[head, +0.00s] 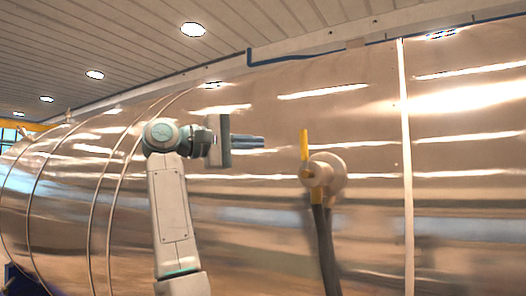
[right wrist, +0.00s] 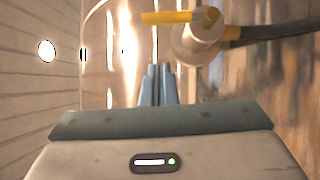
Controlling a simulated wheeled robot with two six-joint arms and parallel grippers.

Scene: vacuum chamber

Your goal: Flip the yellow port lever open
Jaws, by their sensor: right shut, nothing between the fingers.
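The yellow port lever (head: 304,146) stands upright on the front of a pale round port (head: 328,172) on the shiny chamber wall. My right gripper (head: 262,142) is shut and empty, left of the lever, with a visible gap between its fingertips and the lever. In the right wrist view the closed fingers (right wrist: 160,72) point ahead, and the lever (right wrist: 168,17) extends left from the port (right wrist: 194,44), beyond the fingertips. My left gripper is in neither view.
A dark hose (head: 324,245) hangs from below the port; it runs off to the right in the wrist view (right wrist: 275,31). The curved metal chamber (head: 455,190) fills the background, with a pale vertical seam (head: 406,150) right of the port. The space around the gripper looks clear.

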